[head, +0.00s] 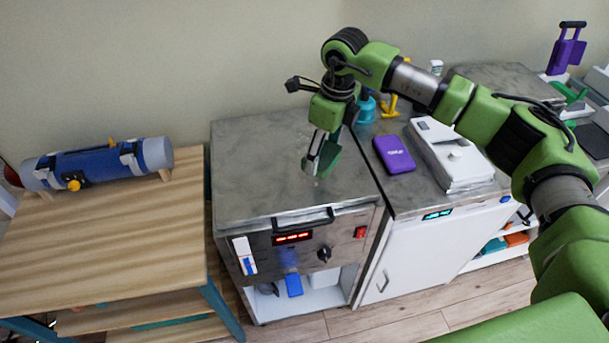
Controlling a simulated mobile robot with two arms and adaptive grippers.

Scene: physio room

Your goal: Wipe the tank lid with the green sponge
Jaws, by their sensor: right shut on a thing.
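The tank lid (256,165) is the grey, mottled metal top of the unit in the middle, with a dark handle (304,221) along its front edge. My right arm comes in from the right, and its gripper (318,166) points down over the right part of the lid. It is shut on the green sponge (329,160), which shows between and beside the fingers, partly hidden by them. The sponge is at or just above the lid surface; I cannot tell whether it touches. My left gripper is out of view.
A purple pack (394,154) and a white device (449,155) sit on the counter to the right, with a teal bottle (366,108) behind. A wooden table (100,235) with a blue cylinder (98,163) stands left. The lid's left part is clear.

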